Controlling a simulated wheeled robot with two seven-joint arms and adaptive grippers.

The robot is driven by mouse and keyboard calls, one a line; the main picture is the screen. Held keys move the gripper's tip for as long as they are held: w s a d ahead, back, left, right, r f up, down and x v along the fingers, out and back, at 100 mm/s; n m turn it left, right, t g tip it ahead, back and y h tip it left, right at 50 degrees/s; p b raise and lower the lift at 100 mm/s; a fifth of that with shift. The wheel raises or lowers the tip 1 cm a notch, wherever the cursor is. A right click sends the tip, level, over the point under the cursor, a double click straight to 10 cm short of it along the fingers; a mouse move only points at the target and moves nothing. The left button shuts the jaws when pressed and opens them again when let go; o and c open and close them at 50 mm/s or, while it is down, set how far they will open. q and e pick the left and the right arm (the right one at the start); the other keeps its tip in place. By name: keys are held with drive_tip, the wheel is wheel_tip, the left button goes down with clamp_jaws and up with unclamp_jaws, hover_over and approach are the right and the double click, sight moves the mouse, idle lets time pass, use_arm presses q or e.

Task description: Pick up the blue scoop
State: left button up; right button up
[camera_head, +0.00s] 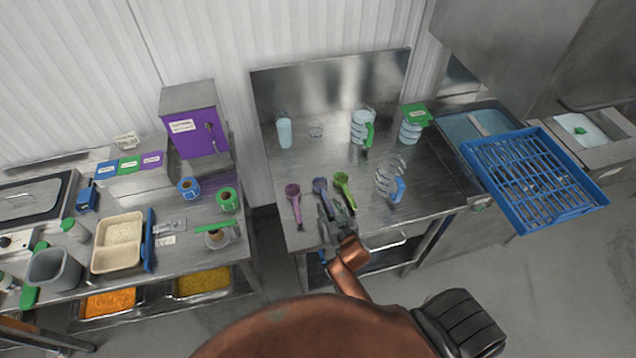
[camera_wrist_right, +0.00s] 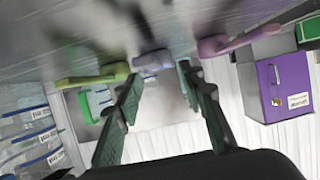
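The blue scoop (camera_head: 320,186) lies on the steel table between a purple scoop (camera_head: 293,191) and a green scoop (camera_head: 344,181). My right gripper (camera_head: 334,218) is at the near end of the blue scoop and hides part of its handle. In the right wrist view the fingers of my right gripper (camera_wrist_right: 158,76) are spread apart. The blue scoop (camera_wrist_right: 153,62) shows between the fingertips there, with the green scoop (camera_wrist_right: 92,77) to the left and the purple scoop (camera_wrist_right: 238,40) to the right. I cannot tell whether a finger touches it. My left gripper is out of view.
Measuring jugs (camera_head: 362,127) and a clear bottle (camera_head: 284,131) stand at the back of the table. A blue rack (camera_head: 535,180) is at the right. A side table holds a rice tray (camera_head: 117,262) and a purple box (camera_head: 190,123).

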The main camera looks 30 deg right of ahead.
sight(326, 198)
drive_tip(key=shift+x, duration=0.95)
drive_tip(key=shift+w+d+f, duration=0.1)
drive_tip(key=shift+w+d, duration=0.15)
drive_tip(key=shift+d, duration=0.05)
drive_tip(key=x, duration=0.4)
drive_tip(key=shift+d+p, duration=0.25)
drive_tip(key=shift+p, duration=0.05)
drive_tip(key=shift+w+f, duration=0.2)
drive_tip(key=shift+w, duration=0.1)
drive_tip(key=c, duration=0.5)
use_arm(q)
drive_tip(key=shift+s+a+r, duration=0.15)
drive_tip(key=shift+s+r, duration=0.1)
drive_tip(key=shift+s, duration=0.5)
use_arm(e)
clamp_jaws()
